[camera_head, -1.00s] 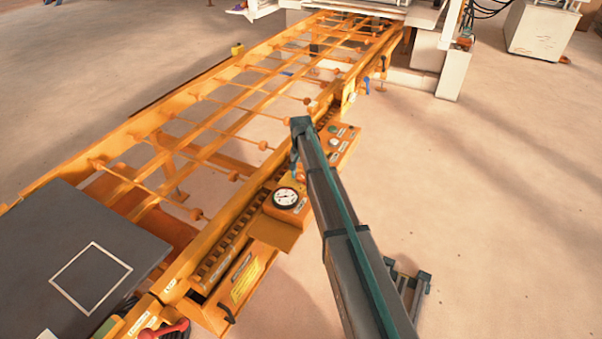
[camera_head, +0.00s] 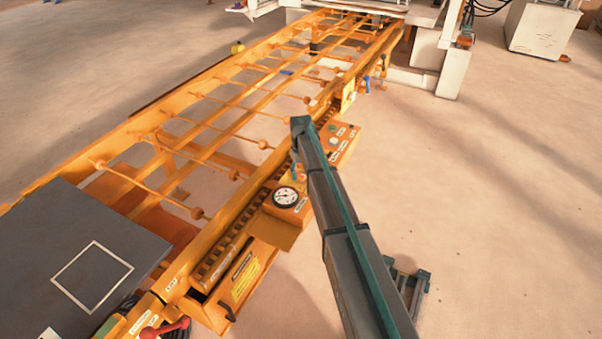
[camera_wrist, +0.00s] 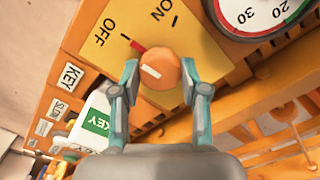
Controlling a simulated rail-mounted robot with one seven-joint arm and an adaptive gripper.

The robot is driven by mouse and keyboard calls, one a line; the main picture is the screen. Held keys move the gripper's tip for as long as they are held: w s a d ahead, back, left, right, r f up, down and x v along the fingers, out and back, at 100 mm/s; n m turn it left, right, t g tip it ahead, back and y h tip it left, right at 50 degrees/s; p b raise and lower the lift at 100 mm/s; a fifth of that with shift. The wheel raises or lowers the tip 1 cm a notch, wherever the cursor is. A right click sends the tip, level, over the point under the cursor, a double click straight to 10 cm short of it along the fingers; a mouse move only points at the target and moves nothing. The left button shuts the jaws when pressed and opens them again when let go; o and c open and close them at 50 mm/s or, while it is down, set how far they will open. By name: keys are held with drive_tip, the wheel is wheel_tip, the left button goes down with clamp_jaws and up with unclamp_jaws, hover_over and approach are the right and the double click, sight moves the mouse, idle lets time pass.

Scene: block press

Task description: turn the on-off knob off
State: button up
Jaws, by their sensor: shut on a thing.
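The orange on-off knob (camera_wrist: 162,67) is in the upper middle of the wrist view, on a yellow panel (camera_wrist: 112,58). The panel reads OFF to the left of the knob and ON above it. A red mark by the knob's upper left edge points toward OFF. The knob face has a short white mark. My gripper (camera_wrist: 160,74) is shut on the knob, with one teal finger at each side. In the head view my arm hides the knob and most of the gripper.
A dial gauge (camera_wrist: 262,14) sits close to the right of the knob; it also shows in the head view (camera_head: 285,196). A green and white KEY tag (camera_wrist: 96,122) hangs left of my gripper. An orange roller frame (camera_head: 215,120) runs alongside; open floor lies right.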

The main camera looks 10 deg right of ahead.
sight(301, 174)
idle(0.3)
drive_tip(key=o, duration=1.2)
drive_tip(key=shift+c, duration=0.2)
wheel_tip(301, 174, up, 12)
